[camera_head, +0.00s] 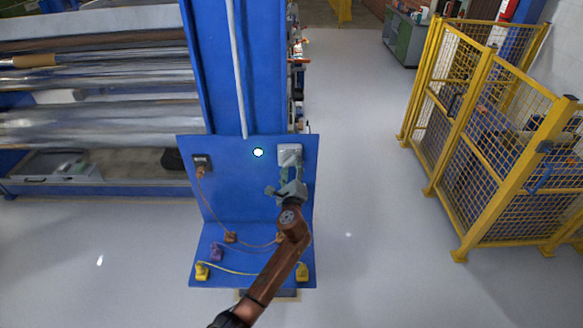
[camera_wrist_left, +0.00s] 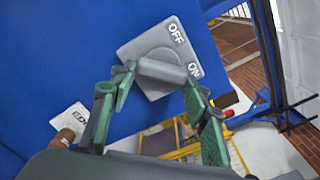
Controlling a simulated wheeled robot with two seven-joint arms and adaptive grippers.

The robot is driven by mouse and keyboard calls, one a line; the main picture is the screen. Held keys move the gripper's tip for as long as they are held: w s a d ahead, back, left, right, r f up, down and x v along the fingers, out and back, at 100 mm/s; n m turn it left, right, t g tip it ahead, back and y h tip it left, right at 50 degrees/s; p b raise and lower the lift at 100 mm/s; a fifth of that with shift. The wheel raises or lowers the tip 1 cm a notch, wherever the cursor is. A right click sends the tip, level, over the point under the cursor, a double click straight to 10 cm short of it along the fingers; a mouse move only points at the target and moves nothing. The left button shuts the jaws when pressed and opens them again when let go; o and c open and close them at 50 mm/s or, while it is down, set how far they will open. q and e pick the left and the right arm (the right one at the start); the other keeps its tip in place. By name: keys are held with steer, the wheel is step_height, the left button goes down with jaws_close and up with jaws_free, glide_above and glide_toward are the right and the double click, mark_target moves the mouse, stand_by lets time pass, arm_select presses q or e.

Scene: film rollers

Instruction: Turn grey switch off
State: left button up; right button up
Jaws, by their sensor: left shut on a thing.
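The grey switch (camera_head: 289,151) is mounted at the upper right of a blue upright panel (camera_head: 235,185). In the left wrist view the switch's square plate (camera_wrist_left: 145,47) carries the white words OFF at its top and ON at its lower right. My left gripper (camera_head: 289,171) is at the switch, partly covering it in the head view. In the left wrist view my left gripper's green fingers (camera_wrist_left: 162,75) are shut on the switch's grey knob (camera_wrist_left: 162,70), one at each end. The exact knob setting is hard to tell. My right gripper is not in view.
A dark socket (camera_head: 202,159) with an orange plug and cable is at the panel's left. Yellow plugs (camera_head: 202,272) and a purple plug (camera_head: 217,254) lie on the blue shelf below. A round light (camera_head: 258,152) is left of the switch. A yellow mesh fence (camera_head: 482,130) stands right, beyond free floor.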

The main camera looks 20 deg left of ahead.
arm_select(q)
steer(key=shift+r+n+b, duration=0.15)
steer(key=shift+n+b, duration=1.4)
steer(key=shift+n, duration=1.4)
steer(key=shift+r+n+b, duration=0.15)
steer(key=shift+n+b, duration=1.4)
steer(key=shift+n, duration=1.35)
steer(key=shift+r+n+b, duration=0.15)
steer(key=shift+n+b, duration=1.4)
steer(key=shift+n, duration=1.7)
steer(key=o, duration=1.2)
steer(key=shift+r, duration=0.1)
steer(key=shift+c, duration=0.2)
steer(key=shift+r, duration=0.1)
